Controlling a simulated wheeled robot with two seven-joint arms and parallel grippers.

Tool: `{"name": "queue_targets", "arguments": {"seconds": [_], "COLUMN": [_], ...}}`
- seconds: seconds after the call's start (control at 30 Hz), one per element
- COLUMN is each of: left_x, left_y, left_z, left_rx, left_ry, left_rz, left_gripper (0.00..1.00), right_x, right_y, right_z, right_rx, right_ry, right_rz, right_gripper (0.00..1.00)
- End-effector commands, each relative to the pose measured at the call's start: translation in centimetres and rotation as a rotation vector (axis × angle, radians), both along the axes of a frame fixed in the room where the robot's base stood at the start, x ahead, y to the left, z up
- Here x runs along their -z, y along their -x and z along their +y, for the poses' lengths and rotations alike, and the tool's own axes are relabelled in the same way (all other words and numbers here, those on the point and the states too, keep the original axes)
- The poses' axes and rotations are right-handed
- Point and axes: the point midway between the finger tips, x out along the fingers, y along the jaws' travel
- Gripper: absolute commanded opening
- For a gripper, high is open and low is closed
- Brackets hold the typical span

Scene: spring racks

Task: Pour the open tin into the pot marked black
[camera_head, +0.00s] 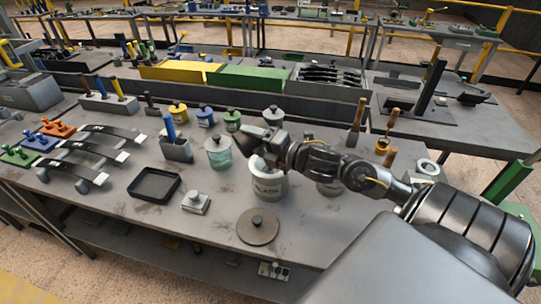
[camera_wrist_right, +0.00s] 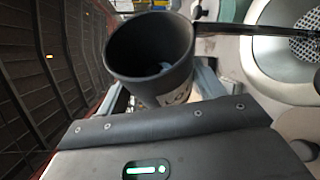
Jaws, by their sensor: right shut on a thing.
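My right gripper (camera_head: 262,148) is shut on the open tin and holds it above the bench, close over the large pale pot. In the right wrist view the open tin (camera_wrist_right: 150,78) is a dark, tilted cylinder with its mouth towards the camera. Something small and pale shows inside, and its label is only partly visible. The pale pot (camera_head: 268,190) stands upright with dark lettering too small to read. A pot rim with a perforated insert (camera_wrist_right: 312,48) shows at the right of the wrist view. My left gripper is out of view.
A round dark lid (camera_head: 258,227) lies in front of the pot. Another pot (camera_head: 329,188) stands partly hidden behind my arm. Several lidded tins stand behind.

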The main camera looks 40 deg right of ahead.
Motion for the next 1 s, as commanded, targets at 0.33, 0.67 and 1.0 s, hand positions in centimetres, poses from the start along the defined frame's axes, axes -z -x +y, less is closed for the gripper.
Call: {"name": "queue_targets", "arguments": {"seconds": [0.33,0.67,1.0], "left_x": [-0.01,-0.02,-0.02], "left_y": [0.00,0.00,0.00], "left_z": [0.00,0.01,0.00], "left_rx": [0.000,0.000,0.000], "left_ry": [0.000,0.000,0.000], "left_rz": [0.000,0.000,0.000], "left_gripper": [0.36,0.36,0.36], "right_x": [-0.10,-0.55,-0.57], "right_y": [0.00,0.03,0.03], "right_z": [-0.05,-0.27,-0.28], "right_rx": [0.001,0.001,0.001], "right_ry": [-0.010,-0.089,-0.094], "right_rz": [-0.003,-0.018,-0.019], "right_gripper": [0.19,0.19,0.19]}}
